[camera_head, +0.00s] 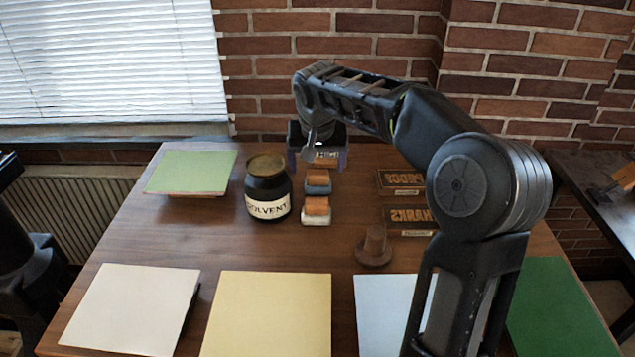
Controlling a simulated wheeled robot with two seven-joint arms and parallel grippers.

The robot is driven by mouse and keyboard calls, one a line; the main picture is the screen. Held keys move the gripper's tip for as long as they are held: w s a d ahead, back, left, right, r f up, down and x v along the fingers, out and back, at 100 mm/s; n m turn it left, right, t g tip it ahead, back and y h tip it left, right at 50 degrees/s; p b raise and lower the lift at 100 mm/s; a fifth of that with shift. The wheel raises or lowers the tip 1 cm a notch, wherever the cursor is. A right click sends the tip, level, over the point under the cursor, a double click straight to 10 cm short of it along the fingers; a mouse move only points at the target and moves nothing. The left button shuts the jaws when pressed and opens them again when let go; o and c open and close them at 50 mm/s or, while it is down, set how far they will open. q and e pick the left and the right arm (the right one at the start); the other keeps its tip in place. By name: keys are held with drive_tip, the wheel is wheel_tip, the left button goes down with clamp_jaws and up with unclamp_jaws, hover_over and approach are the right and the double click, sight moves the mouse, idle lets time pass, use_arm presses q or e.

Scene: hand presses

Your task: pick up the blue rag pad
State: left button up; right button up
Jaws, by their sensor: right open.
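The blue rag pad (317,189) appears to be the blue-grey block with an orange-brown top, in the middle of a short row on the wooden table. A similar pad with a pale base (316,220) sits just in front of it. Another small block (326,156) lies behind it, partly hidden by my right gripper. My right gripper (318,163) points down over the back of the row, fingers apart on either side of that rear block. It is just behind the blue pad, apparently holding nothing. My left gripper is out of view.
A dark solvent jar (267,190) stands close left of the row. A brown knobbed piece (374,247) and lettered blocks (408,218) lie to the right, partly behind my right arm. White (132,308), yellow (268,315), light blue (378,310) and green (555,310) sheets line the front.

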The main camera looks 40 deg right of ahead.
sight(318, 173)
drive_tip(key=shift+f, duration=0.15)
drive_tip(key=shift+x, duration=2.65)
drive_tip(key=shift+s, duration=0.15)
drive_tip(key=c, duration=1.5)
wheel_tip(318, 173, up, 10)
drive_tip(key=shift+p, duration=0.45)
